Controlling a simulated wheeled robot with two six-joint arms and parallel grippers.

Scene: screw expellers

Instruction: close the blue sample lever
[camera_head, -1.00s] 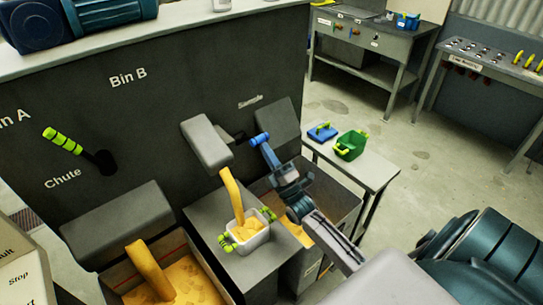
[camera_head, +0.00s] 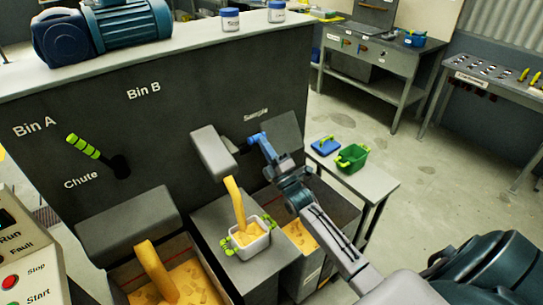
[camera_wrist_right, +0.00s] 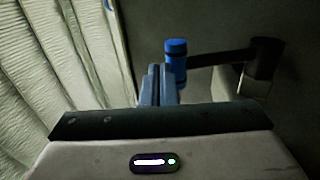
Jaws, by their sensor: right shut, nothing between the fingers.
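The blue sample lever (camera_head: 256,138) sticks out from the dark panel below the "Sample" label, just right of a grey spout (camera_head: 212,152). In the right wrist view its blue grip (camera_wrist_right: 176,62) sits at the end of a black arm (camera_wrist_right: 222,58). My right gripper (camera_head: 266,151) is shut and empty, its fingertips close beside the lever's grip. In the wrist view the closed fingers (camera_wrist_right: 158,86) overlap the grip's left edge; I cannot tell if they touch. Yellow material streams from the spout into a white container (camera_head: 262,242) with green handles. My left gripper is out of view.
A green-handled chute lever (camera_head: 84,146) is on the panel at left. A small side table (camera_head: 372,180) holds a green container (camera_head: 351,158) and a blue lid (camera_head: 326,145). A control box (camera_head: 28,255) stands at lower left. Open bins lie below.

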